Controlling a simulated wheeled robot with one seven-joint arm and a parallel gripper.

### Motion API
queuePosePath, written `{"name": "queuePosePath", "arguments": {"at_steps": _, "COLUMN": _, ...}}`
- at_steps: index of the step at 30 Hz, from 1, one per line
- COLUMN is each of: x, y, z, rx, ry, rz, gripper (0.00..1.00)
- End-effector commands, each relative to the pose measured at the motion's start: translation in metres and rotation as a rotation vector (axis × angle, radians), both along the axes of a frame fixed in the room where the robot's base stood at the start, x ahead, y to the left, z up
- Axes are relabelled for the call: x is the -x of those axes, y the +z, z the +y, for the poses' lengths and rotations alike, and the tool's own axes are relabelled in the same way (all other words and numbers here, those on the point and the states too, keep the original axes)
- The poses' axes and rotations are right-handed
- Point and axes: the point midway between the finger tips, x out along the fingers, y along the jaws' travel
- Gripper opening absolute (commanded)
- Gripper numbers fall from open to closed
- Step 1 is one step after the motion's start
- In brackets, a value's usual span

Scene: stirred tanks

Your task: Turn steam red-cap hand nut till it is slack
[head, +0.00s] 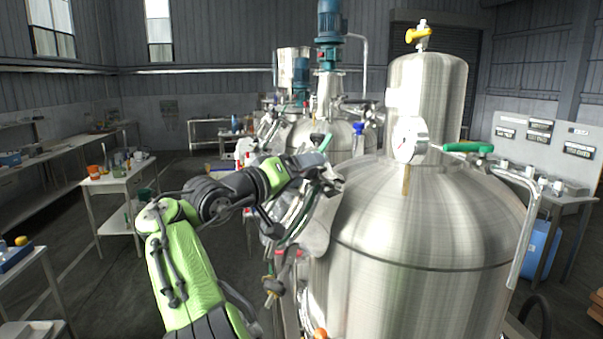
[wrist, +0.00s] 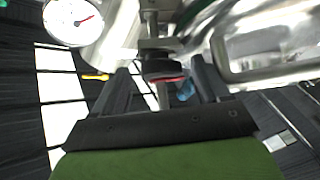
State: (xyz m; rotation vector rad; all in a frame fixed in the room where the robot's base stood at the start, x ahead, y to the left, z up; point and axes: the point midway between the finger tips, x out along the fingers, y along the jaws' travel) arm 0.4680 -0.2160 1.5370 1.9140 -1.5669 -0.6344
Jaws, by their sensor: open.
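In the wrist view, a dark hand nut with a red cap (wrist: 165,79) sits on a metal stem in front of my gripper. My gripper (wrist: 160,75) is open, with one dark finger on each side of the nut. A gap shows between the nut and each finger; I cannot tell whether the nut is fully between the fingertips in depth. In the head view, my gripper (head: 328,180) reaches to the left side of the large steel tank (head: 425,225). The hand nut cannot be made out there.
A white gauge (wrist: 75,20) is close at upper left in the wrist view; a gauge (head: 410,140) also stands on the tank in the head view. A green-handled valve (head: 468,147) is at right. Hoses and valves crowd the tank's left side. A side table (head: 120,178) stands left.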

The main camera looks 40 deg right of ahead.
Motion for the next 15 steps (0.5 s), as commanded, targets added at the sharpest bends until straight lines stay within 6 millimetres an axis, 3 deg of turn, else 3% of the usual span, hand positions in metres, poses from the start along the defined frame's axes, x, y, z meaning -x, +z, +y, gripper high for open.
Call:
{"name": "queuePosePath", "arguments": {"at_steps": 7, "x": -0.0004, "y": 0.0001, "z": -0.0011, "rx": 0.000, "ry": 0.000, "rz": 0.000, "gripper": 0.73}}
{"name": "queuePosePath", "arguments": {"at_steps": 15, "x": -0.0003, "y": 0.0000, "z": -0.0009, "rx": 0.000, "ry": 0.000, "rz": 0.000, "gripper": 0.32}}
